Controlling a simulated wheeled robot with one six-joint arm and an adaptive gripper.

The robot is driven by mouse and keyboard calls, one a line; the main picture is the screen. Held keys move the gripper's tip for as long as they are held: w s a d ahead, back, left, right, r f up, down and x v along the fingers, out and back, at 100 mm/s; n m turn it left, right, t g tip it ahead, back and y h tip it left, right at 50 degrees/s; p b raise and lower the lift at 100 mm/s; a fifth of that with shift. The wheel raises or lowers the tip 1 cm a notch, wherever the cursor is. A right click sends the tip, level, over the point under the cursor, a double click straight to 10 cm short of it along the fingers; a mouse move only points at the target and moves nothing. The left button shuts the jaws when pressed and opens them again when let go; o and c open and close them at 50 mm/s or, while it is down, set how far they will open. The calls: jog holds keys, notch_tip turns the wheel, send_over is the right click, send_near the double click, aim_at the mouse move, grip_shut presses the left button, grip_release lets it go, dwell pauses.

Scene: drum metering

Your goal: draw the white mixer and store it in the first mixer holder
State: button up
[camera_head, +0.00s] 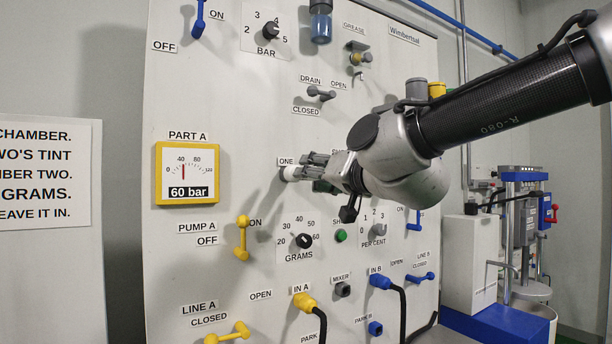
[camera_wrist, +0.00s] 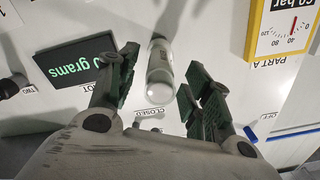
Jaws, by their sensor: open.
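A pale white, rounded cylinder stands out from the panel beside the label ONE in the head view (camera_head: 291,174). It also shows in the wrist view (camera_wrist: 158,72), between the two fingers, with clear gaps on both sides. I cannot tell for sure that it is the white mixer. My gripper (camera_head: 322,164) is open in front of the panel, with its fingers reaching toward the cylinder; it fills the lower wrist view (camera_wrist: 162,80). A dark socket (camera_head: 343,289) sits below the label MIXER. No mixer holder can be made out clearly.
The upright panel (camera_head: 220,60) carries a gauge (camera_head: 187,174) reading 60 bar, a grams knob (camera_head: 305,241), yellow and blue levers, and hoses at IN A (camera_head: 304,302) and IN B (camera_head: 380,282). A display (camera_wrist: 75,65) with green grams text is close to one finger.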

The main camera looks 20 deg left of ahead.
jog(key=v, duration=0.6)
dwell(0.7)
